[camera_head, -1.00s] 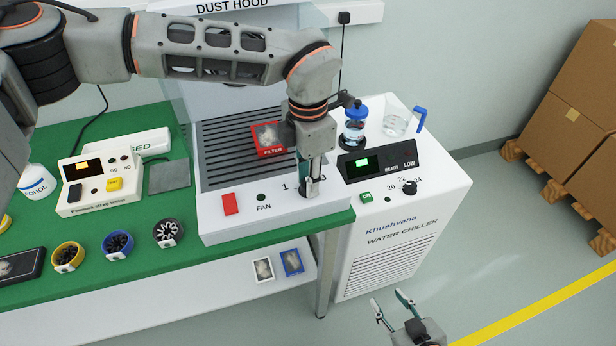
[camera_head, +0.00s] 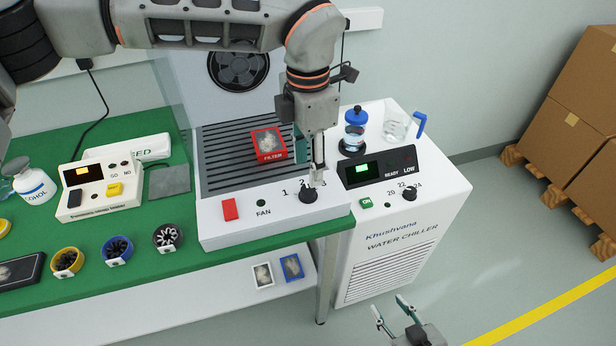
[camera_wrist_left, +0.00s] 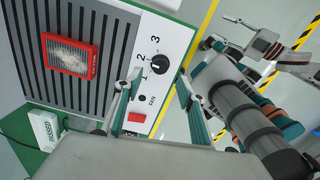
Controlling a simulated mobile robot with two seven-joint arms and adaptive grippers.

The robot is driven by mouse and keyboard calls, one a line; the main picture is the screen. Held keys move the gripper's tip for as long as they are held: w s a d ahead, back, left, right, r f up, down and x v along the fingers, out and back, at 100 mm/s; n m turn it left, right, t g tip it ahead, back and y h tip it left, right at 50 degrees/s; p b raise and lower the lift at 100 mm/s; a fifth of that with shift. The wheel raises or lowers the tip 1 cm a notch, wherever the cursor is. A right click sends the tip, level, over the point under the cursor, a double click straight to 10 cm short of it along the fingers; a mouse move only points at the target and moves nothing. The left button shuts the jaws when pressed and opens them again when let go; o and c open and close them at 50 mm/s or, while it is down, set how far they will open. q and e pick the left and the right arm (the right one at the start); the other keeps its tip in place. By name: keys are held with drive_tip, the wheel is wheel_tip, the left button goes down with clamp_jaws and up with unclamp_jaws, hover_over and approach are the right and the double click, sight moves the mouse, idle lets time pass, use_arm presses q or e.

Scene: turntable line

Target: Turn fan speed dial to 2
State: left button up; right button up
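The fan speed dial (camera_head: 308,194) is a black round knob on the white front panel of the dust hood, beside the numbers 1, 2 and 3. It also shows in the left wrist view (camera_wrist_left: 159,64); I cannot tell surely where its pointer stands. My left gripper (camera_head: 314,177) is above the dial, pointing down. In the left wrist view its fingers (camera_wrist_left: 159,78) are apart with nothing between them, and the dial shows beyond the tips. My right gripper (camera_head: 389,303) is open and empty, low in front of the water chiller.
A red switch (camera_head: 230,209) and a small dark round indicator (camera_head: 261,202) share the panel. A red filter (camera_head: 269,144) lies on the grille behind. The water chiller (camera_head: 440,190) with its own black knob (camera_head: 409,193) stands close on the right.

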sight(308, 189)
use_arm(q)
wheel_tip(308, 189, up, 6)
drive_tip(key=shift+f, duration=0.1)
idle(0.6)
